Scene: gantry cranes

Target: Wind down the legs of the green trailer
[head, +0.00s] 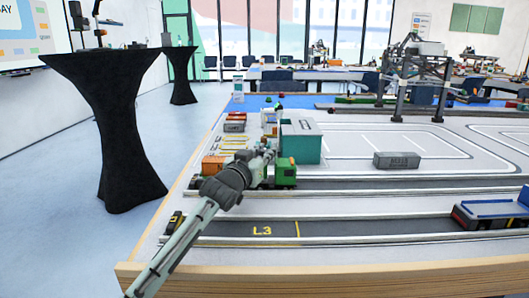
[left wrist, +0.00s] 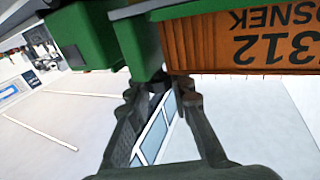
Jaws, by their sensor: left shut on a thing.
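The green trailer shows in the head view as a green body (head: 286,173) beside the near rail. In the left wrist view its green frame (left wrist: 136,42) fills the top, with an orange container (left wrist: 245,45) carrying upside-down lettering right against it. My left gripper (head: 264,160) reaches in from the left and covers part of the trailer. In the left wrist view the left gripper (left wrist: 160,92) has its fingertips just below the green frame, closed on a small dark part. The fingers hide most of that part, and its shape is unclear. My right gripper is not in view.
A teal container (head: 303,142) stands just behind the trailer, and an orange block (head: 212,165) lies to its left. A grey container (head: 397,160) is further right. A blue wagon (head: 492,212) sits at the right edge. The lane marked L3 (head: 262,230) is bare.

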